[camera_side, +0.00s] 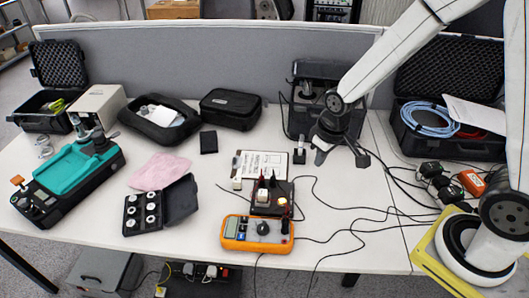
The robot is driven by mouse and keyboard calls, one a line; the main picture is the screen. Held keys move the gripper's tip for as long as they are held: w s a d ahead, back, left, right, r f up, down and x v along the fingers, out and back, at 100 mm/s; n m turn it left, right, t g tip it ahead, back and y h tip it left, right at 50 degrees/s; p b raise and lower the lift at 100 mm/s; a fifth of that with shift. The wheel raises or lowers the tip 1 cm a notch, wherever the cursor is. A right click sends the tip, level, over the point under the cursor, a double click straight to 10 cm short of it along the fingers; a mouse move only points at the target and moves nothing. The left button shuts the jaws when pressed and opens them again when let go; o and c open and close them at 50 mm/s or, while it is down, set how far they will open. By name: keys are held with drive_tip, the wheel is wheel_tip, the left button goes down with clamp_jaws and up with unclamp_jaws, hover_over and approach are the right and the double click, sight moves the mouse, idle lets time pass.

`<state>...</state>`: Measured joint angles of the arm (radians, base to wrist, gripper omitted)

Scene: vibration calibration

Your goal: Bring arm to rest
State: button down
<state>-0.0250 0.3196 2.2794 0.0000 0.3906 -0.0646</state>
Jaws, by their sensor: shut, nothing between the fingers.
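My gripper (338,146) hangs at the end of my white arm (405,50), over the back right part of the white table. It is shut and holds nothing. It is in front of an open black case (305,112), and its dark body partly covers that case. How far it is above the table top is hard to tell from this view.
An orange multimeter (258,233) and a small black device (271,197) with cables stand front centre. A clipboard (262,163) lies left of my gripper. A case with blue cable (430,118), small dark devices (432,178) and my base are right. A turquoise-topped unit (78,172) stands left.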

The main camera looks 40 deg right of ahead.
drive_tip(key=s+r+m, duration=0.1)
drive_tip(key=s+r, duration=0.2)
drive_tip(key=s, duration=0.4)
drive_tip(key=shift+s+d+r+t, duration=0.2)
drive_tip(key=shift+d+r+t, duration=0.05)
drive_tip(key=shift+d+t, duration=0.2)
